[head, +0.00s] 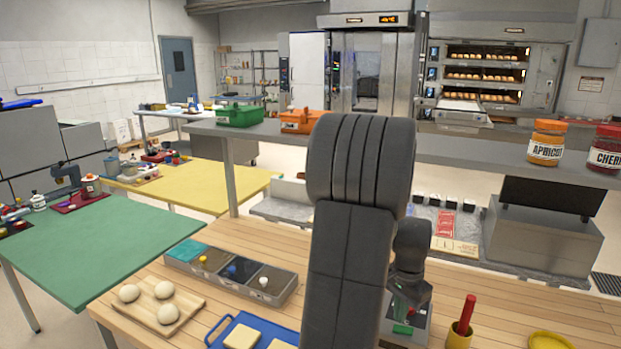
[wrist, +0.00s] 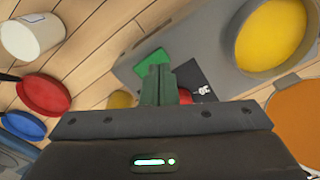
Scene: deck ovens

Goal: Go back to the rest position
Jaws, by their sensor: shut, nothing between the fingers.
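In the wrist view my gripper (wrist: 158,84) shows with its fingers together and nothing between them. It points down above the wooden worktable, over a grey tray or panel with a green patch (wrist: 150,60) and a dark square. A small red thing shows partly behind the fingers. In the head view my arm rises in the middle and hides much of the bench behind it. The gripper's fingertips are not clear in that view.
The wooden worktable (head: 490,305) holds a wooden board (head: 150,303) with dough balls, a grey bin with several compartments (head: 230,275), a blue tray (head: 215,340) and a red-handled tool in a cup (head: 460,335). A shelf (head: 460,151) with jars crosses behind my arm. Yellow bowl (wrist: 272,35) is close.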

